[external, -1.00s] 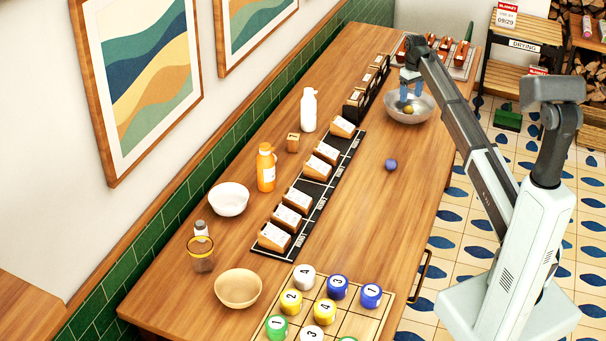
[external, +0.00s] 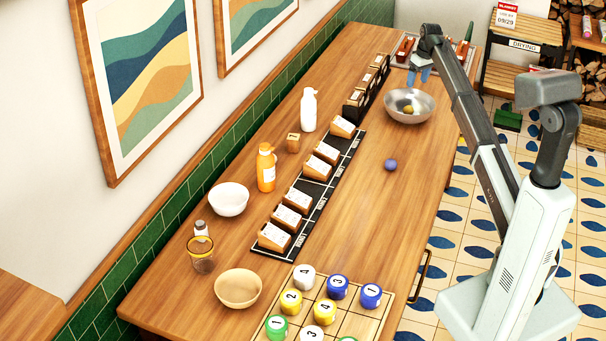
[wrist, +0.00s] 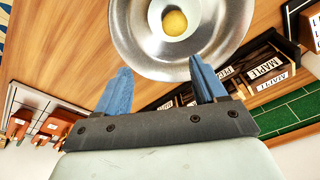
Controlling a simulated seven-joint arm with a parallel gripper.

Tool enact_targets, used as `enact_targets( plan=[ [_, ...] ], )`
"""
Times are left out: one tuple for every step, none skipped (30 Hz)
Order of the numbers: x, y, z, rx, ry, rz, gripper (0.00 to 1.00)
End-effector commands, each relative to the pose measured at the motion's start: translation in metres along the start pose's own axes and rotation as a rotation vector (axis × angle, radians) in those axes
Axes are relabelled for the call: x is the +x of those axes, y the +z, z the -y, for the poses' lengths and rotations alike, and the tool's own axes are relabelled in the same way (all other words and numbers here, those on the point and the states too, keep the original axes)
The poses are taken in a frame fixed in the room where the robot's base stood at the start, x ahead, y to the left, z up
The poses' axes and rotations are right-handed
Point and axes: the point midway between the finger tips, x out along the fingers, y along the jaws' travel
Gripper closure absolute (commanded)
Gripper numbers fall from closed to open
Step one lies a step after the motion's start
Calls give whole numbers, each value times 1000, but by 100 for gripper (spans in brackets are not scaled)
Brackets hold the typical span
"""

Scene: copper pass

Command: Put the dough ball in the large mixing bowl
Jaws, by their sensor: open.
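The dough ball (external: 408,109) is a small yellowish ball lying inside the large mixing bowl (external: 424,99), a wide metal bowl at the far end of the table. In the wrist view the dough ball (wrist: 175,22) rests on the bottom of the bowl (wrist: 227,30). My gripper (external: 419,72) is above and just behind the bowl in the external view. In the wrist view its two blue fingers (wrist: 163,82) are spread apart with nothing between them, and the ball is clear of them.
A small purple-blue ball (external: 391,165) lies on the table in front of the bowl. A black rack of labelled blocks (external: 354,105) stands left of the bowl. A tray with reddish items (external: 404,50) is behind it.

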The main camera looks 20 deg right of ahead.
Motion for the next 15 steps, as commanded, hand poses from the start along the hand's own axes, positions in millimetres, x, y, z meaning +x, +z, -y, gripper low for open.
enact_targets(
  plan=[
    [-3,0,-22,-4,-14,-68,30],
    [-6,-2,-34,-10,-22,-113,30],
    [-9,-2,-51,-14,-29,-175,30],
    [-10,-2,-63,-16,-33,-221,30],
    [-11,-1,-76,-16,-33,-265,30],
    [-11,3,-94,-12,-31,-318,30],
    [-9,7,-107,-5,-27,-355,30],
    [-5,14,-121,4,-20,-388,30],
    [2,24,-139,21,-7,-427,30],
    [8,32,-152,34,3,-454,30],
    [16,42,-166,51,16,-477,30],
    [25,57,-184,74,33,-507,30],
    [33,67,-196,90,48,-526,30],
    [39,78,-209,107,63,-545,30],
    [48,92,-224,130,81,-569,30]
  ],
)
